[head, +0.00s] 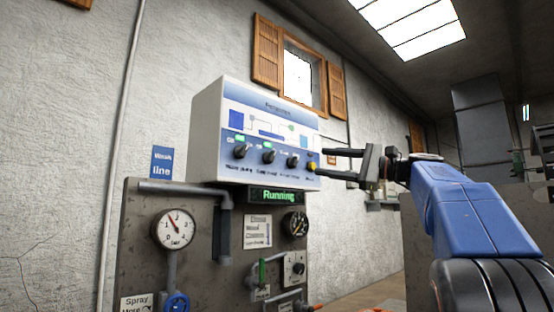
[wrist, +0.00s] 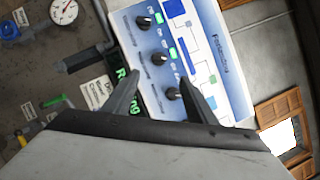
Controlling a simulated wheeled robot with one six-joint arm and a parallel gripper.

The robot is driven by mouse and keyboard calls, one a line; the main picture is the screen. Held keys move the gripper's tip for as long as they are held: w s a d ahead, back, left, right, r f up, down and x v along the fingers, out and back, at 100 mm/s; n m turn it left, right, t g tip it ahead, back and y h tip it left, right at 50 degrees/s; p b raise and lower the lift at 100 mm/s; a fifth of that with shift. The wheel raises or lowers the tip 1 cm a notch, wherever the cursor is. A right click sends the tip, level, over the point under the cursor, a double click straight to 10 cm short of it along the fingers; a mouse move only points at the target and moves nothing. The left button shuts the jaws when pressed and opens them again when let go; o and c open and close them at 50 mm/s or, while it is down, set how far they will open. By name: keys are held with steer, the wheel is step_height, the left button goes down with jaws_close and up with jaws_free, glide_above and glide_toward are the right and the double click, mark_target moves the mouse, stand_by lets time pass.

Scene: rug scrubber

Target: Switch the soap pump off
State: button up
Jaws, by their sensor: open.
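A white and blue control box (head: 262,120) on the wall carries a row of dark rotary switches, including a left one (head: 240,151), a middle one (head: 268,156) and a right one (head: 293,161). Their labels are too small to read, so I cannot tell which is the soap pump's. Green lamps show above some switches.
A green "Running" display (head: 278,196) sits below the box. A shuttered window (head: 299,77) is above.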

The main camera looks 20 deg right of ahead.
mark_target(274, 157)
steer(key=x, duration=1.7)
steer(key=shift+w, duration=0.1)
steer(key=c, duration=1.1)
